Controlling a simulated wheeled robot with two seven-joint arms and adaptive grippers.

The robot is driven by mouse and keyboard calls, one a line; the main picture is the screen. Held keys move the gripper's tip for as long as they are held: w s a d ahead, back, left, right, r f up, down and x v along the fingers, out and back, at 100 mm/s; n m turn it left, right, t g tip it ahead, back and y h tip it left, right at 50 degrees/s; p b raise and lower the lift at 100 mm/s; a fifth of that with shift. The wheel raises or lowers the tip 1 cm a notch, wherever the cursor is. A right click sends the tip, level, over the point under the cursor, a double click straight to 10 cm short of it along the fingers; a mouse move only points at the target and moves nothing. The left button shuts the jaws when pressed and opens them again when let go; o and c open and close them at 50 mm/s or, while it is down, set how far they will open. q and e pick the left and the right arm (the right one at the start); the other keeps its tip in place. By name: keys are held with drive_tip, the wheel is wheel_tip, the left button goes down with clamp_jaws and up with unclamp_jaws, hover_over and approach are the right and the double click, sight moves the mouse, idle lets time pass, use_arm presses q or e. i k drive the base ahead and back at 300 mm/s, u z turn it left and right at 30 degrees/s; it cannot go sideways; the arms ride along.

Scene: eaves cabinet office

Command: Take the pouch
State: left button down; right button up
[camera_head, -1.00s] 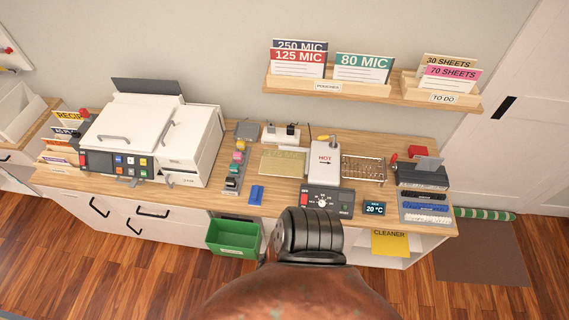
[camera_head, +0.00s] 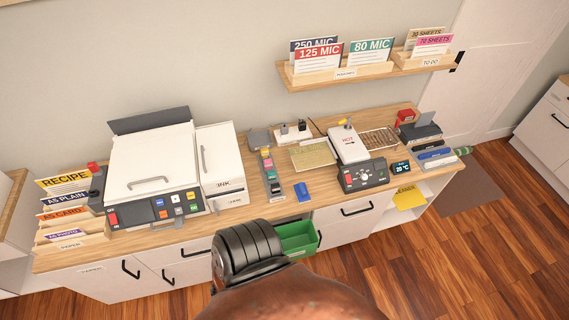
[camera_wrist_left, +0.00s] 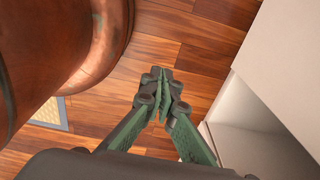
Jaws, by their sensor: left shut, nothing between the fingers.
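Upright pouch packs stand in a wooden wall rack labelled for pouches (camera_head: 345,75): a dark blue 250 MIC pack (camera_head: 313,43), a red 125 MIC pack (camera_head: 319,53) in front of it, and a green 80 MIC pack (camera_head: 371,47) to their right. My left gripper (camera_wrist_left: 163,92) shows only in the left wrist view. It is shut and empty, above the wooden floor beside a white cabinet side, away from the packs. My right gripper is in neither view.
A wooden counter below the rack holds a white printer (camera_head: 150,170), a laminator (camera_head: 363,177) marked HOT and a wire rack (camera_head: 378,139). A card holder (camera_head: 72,235) stands at its left end. A green bin (camera_head: 298,238) sits below the front edge.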

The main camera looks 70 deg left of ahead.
sight(307, 158)
drive_tip(key=k, duration=0.2)
drive_tip(key=u, duration=2.05)
drive_tip(key=i, duration=0.25)
drive_tip(key=z, duration=0.05)
